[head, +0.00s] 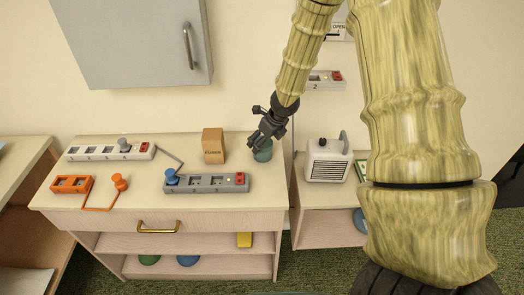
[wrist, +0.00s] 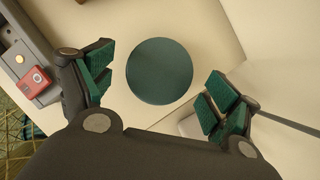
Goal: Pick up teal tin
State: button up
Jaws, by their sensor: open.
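The teal tin (head: 263,154) stands on the dresser top (head: 110,190) near its right edge, partly hidden by my gripper in the head view. In the wrist view the tin (wrist: 160,71) shows as a round teal top lying between and a little beyond the fingers. My gripper (head: 259,139) is open above the tin. In the wrist view its green-padded fingers (wrist: 157,90) are apart, one on each side of the tin, with nothing between them in contact.
A grey power strip (head: 206,183) with a blue plug lies in front of the tin. A brown box (head: 213,146) stands to its left. A white strip (head: 110,150) and an orange socket block (head: 72,184) lie farther left. A white heater (head: 328,160) stands to the right.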

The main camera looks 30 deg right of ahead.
jog(key=shift+w+f, duration=0.45)
jog(key=shift+f, duration=0.15)
jog(key=shift+s+a+f, duration=0.1)
jog(key=shift+s+f, duration=0.05)
jog(key=shift+f, duration=0.35)
jog(key=shift+p+x, duration=0.5)
jog(key=shift+x, duration=1.35)
jog(key=shift+w, duration=0.25)
jog(key=c, duration=1.2)
jog(key=shift+c, duration=0.2)
